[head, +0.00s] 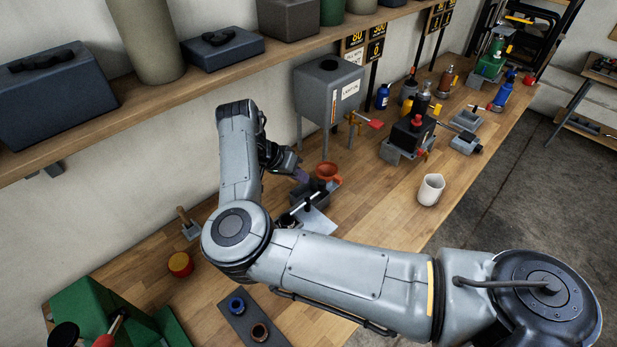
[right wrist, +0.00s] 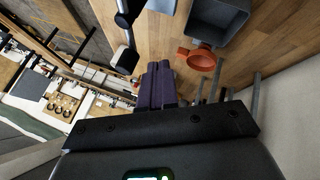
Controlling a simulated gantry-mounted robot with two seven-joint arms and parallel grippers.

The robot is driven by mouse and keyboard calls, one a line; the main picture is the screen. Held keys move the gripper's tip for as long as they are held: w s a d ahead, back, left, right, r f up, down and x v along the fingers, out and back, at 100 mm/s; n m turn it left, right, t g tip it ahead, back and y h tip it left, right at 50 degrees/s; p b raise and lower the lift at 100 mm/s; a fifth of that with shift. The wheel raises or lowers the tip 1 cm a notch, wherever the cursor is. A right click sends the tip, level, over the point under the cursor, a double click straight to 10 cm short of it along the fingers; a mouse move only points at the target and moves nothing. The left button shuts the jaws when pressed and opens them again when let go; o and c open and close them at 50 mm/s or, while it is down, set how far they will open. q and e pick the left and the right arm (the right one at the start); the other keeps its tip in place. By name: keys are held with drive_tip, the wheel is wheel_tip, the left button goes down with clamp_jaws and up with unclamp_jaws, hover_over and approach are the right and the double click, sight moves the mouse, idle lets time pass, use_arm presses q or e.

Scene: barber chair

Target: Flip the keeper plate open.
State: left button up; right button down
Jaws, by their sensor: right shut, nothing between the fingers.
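My right gripper (head: 302,177) is over the bench, close to the left of an orange funnel (head: 328,171). In the right wrist view its purple fingers (right wrist: 155,85) are together with nothing between them. The funnel (right wrist: 197,58) shows there beside the fingertips, apart from them in the picture. A grey fixture (head: 325,187) with a dark-handled lever and a flat pale plate (head: 316,222) stands below the funnel. I cannot tell for sure which part is the keeper plate, and my forearm hides part of this spot. My left gripper is not in view.
A grey hopper on legs (head: 328,92) with a red-handled tap stands behind the funnel. A white mug (head: 431,189) and a black box on a grey stand (head: 408,137) are to the right. A shelf (head: 190,88) overhangs the back. Bench between funnel and mug is clear.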

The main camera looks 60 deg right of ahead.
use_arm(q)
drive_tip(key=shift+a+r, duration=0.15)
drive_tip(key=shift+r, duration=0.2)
use_arm(e)
drive_tip(key=shift+s+d, duration=0.2)
drive_tip(key=shift+s, duration=1.1)
use_arm(q)
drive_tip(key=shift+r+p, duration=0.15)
drive_tip(key=shift+p, duration=0.25)
use_arm(e)
drive_tip(key=shift+s, duration=0.1)
